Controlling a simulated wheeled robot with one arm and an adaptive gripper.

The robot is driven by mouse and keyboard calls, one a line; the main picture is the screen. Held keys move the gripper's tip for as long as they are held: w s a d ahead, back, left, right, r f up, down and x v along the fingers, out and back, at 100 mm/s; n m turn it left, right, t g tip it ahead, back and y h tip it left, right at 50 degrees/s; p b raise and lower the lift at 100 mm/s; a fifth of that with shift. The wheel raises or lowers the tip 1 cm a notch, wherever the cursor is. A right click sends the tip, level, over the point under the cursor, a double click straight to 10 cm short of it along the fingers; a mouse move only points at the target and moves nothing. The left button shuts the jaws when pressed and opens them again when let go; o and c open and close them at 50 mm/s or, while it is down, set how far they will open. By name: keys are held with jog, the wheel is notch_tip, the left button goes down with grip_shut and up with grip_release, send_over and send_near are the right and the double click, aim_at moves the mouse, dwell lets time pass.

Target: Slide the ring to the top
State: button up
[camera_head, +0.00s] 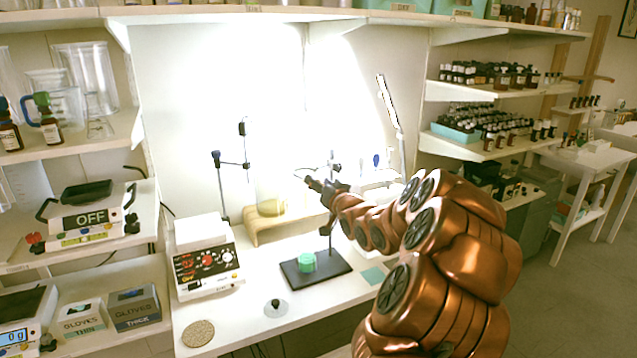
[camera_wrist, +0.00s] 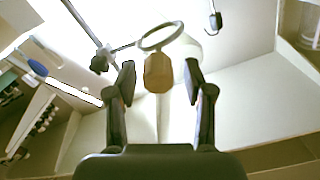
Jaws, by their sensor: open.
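A stand with a flat black base (camera_head: 338,264) and a thin upright rod is on the white bench in the head view. Its metal ring (camera_wrist: 161,36) shows in the wrist view, joined by a short arm to a dark clamp (camera_wrist: 101,61) on the rod. In the head view the clamp (camera_head: 335,168) is high on the rod, beside my gripper (camera_head: 312,182). My gripper is open; in the wrist view its two fingers (camera_wrist: 158,82) are apart, with the ring beyond them. A tan faceted piece (camera_wrist: 158,73) appears between the fingertips, just below the ring; whether they touch it is unclear.
A green object (camera_head: 306,262) sits on the stand's base. A white hotplate-like device (camera_head: 206,262) is to the left, and a wooden rack (camera_head: 256,222) is behind. A second stand (camera_head: 219,185) rises at the back left. The bench front has free room.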

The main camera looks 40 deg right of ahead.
jog(key=v, duration=1.1)
jog(key=shift+s+a, duration=0.1)
dwell(0.4)
